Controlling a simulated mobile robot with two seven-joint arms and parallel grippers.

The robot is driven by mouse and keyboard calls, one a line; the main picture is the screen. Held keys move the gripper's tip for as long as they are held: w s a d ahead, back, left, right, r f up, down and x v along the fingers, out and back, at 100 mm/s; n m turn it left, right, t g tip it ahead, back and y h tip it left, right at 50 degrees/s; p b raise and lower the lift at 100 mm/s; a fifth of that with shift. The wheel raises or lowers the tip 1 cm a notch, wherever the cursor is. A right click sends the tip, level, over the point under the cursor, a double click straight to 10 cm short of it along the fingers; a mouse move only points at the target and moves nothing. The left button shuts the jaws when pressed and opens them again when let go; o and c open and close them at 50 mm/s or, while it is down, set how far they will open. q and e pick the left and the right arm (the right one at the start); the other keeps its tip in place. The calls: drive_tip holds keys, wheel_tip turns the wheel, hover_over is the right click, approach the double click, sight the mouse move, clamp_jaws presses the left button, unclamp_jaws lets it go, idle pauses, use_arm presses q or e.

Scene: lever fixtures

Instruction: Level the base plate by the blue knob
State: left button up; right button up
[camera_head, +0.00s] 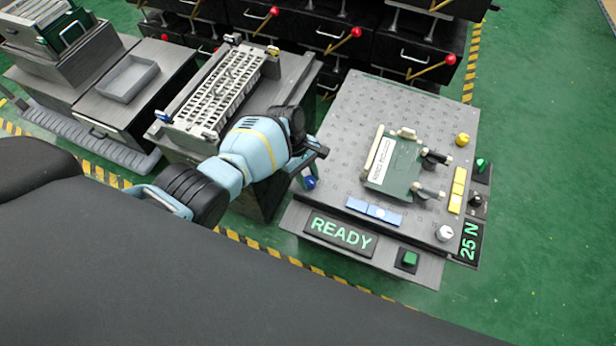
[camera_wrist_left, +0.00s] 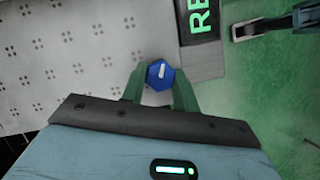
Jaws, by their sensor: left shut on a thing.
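The base plate (camera_head: 345,125) is a grey perforated plate on a stand, and part of it fills the left of the left wrist view (camera_wrist_left: 60,70). The blue knob (camera_head: 310,183) sits at its near left corner. In the left wrist view the knob (camera_wrist_left: 160,74) has a pale mark on top. My left gripper (camera_head: 310,172) reaches down over that corner. Its two green fingers (camera_wrist_left: 160,88) are shut on the blue knob, one at each side. A jaw-like dark part, probably my right gripper (camera_wrist_left: 262,27), shows at the upper right edge of the left wrist view; its state is unclear.
In front are a READY display (camera_head: 340,235) and a green button (camera_head: 409,258). A 25 N display (camera_head: 469,243) is at right.

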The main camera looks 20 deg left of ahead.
use_arm(q)
drive_tip(key=m+b, duration=0.1)
drive_tip(key=m, duration=0.1)
drive_tip(key=shift+w+f+m+g+y, duration=0.1)
drive_tip(key=shift+m+g+y, duration=0.2)
drive_tip(key=shift+m+g, duration=0.1)
drive_tip(key=m+b, duration=0.1)
drive_tip(key=m, duration=0.1)
drive_tip(key=shift+d+m+g+y+b, duration=0.1)
drive_tip(key=shift+m+g+y+b, duration=0.25)
drive_tip(key=shift+m+g+y, duration=0.05)
drive_tip(key=m+y+b, duration=0.1)
drive_tip(key=m, duration=0.2)
drive_tip(key=shift+w+m+g, duration=0.1)
drive_tip(key=shift+m+g, duration=0.2)
drive_tip(key=m+y+b, duration=0.1)
drive_tip(key=m, duration=0.2)
drive_tip(key=shift+d+y, duration=0.15)
drive_tip(key=shift+y, duration=0.15)
drive_tip(key=shift+m+y, duration=0.4)
drive_tip(key=shift+m, duration=1.1)
drive_tip(key=o, duration=1)
